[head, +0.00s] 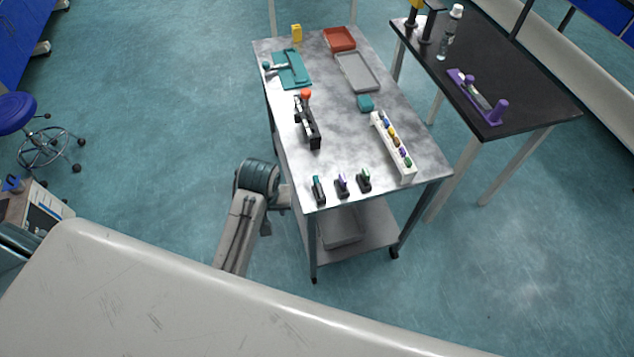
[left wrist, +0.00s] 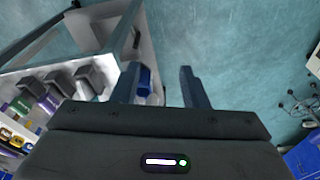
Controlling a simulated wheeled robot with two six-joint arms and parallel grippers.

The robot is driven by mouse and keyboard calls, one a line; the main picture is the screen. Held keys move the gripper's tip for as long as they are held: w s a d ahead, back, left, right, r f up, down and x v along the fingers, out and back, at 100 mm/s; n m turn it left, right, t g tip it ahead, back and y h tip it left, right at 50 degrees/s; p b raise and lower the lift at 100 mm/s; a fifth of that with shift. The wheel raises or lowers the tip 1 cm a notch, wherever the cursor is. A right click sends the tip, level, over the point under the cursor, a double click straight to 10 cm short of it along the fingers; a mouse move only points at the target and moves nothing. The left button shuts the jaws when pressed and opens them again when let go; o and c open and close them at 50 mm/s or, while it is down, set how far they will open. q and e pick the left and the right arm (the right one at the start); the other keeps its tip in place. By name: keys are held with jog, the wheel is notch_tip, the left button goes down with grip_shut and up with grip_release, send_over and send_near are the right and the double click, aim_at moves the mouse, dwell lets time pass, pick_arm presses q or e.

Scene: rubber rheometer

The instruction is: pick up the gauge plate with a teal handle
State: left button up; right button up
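Three small upright pieces with dark bases stand in a row at the near end of the metal table. The left one (head: 318,188) looks teal, the middle one (head: 341,184) purple and the right one (head: 363,180) green. In the left wrist view dark blocks (left wrist: 88,80) stand in a row at left, with a purple part (left wrist: 47,103) and a green part (left wrist: 20,106) beside them. My left gripper (left wrist: 157,86) is open, with no object held between its fingers. In the head view its arm is beside the table's left edge. My right gripper is not in view.
The metal table (head: 335,135) also holds a white rack (head: 392,147), a black device with an orange knob (head: 307,122), a teal fixture (head: 292,68), a grey tray (head: 357,72) and a red tray (head: 339,38). A black table (head: 520,95) stands at right.

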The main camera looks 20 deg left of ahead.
pick_arm(q)
jog(key=w+d+r+n+g, duration=0.1)
jog(key=w+d+r+n, duration=0.2)
jog(key=w, duration=0.4)
jog(key=w+d+r+g, duration=0.1)
jog(key=w+d+r, duration=0.2)
jog(key=w+d, duration=0.3)
jog(key=p, duration=0.2)
send_over(316, 178)
jog(key=shift+h, duration=0.3)
jog(key=f, duration=0.5)
jog(key=shift+s+d+f, duration=0.2)
jog(key=shift+s, duration=0.05)
jog(key=shift+w+f+p, duration=0.1)
jog(key=shift+f+p, duration=0.35)
jog(key=shift+f, duration=0.1)
jog(key=f, duration=0.1)
jog(key=f+p, duration=0.1)
jog(key=f, duration=0.1)
jog(key=shift+w+a+f, duration=0.15)
jog(key=shift+a, duration=0.05)
jog(key=shift+f, duration=0.45)
grip_shut()
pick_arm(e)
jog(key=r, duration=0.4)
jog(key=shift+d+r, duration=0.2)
